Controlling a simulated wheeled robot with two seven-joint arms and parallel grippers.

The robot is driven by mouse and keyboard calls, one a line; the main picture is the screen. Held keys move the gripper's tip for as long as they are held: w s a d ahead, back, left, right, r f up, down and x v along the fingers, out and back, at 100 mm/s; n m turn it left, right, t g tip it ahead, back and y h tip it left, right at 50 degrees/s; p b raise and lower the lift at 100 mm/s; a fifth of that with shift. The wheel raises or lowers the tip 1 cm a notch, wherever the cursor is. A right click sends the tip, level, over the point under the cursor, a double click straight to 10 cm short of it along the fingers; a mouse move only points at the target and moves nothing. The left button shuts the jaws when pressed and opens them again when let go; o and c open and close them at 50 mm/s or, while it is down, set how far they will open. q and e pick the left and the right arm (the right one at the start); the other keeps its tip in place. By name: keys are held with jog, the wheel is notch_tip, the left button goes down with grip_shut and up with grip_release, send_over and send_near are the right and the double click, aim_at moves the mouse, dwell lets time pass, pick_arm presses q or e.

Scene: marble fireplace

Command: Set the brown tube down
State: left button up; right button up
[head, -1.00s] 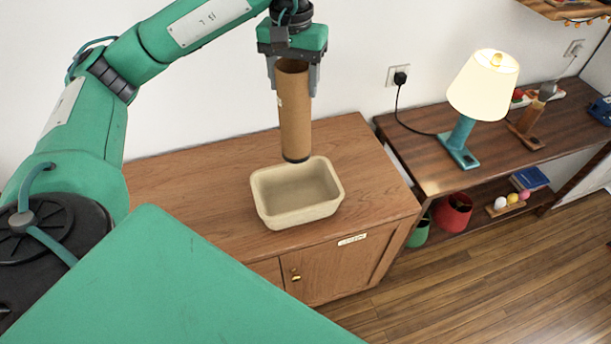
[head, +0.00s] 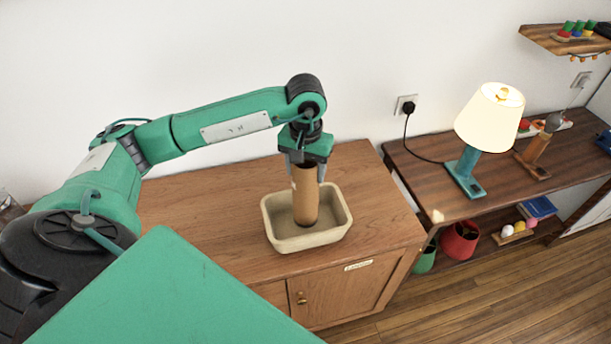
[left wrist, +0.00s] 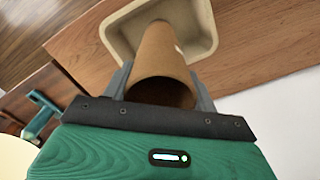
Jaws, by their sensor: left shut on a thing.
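The brown tube (head: 306,199) is a tall cardboard-like cylinder, upright, with its dark lower end inside the cream tray (head: 308,239). My left gripper (head: 305,163) is shut on its upper part from above. The left wrist view shows the tube (left wrist: 163,55) between the two fingers of the gripper (left wrist: 160,90), its open end facing the camera, with the tray (left wrist: 205,22) beyond. Whether the tube's bottom touches the tray floor I cannot tell. My right gripper is not in view.
The tray stands on a wooden cabinet (head: 210,215) with free top on both sides. To the right, a shelf table (head: 425,171) holds a lit lamp (head: 490,118) with a teal base and a brown stand (head: 536,150). A red pot (head: 459,240) sits below.

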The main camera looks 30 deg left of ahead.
aim_at(306, 191)
pick_arm(q)
jog(key=shift+f, duration=0.55)
notch_tip(306, 191, down, 2)
jog(key=shift+f+p, duration=0.1)
jog(key=shift+p, duration=0.5)
jog(key=shift+f, duration=0.45)
jog(key=shift+f, duration=0.15)
jog(key=o, duration=1.3)
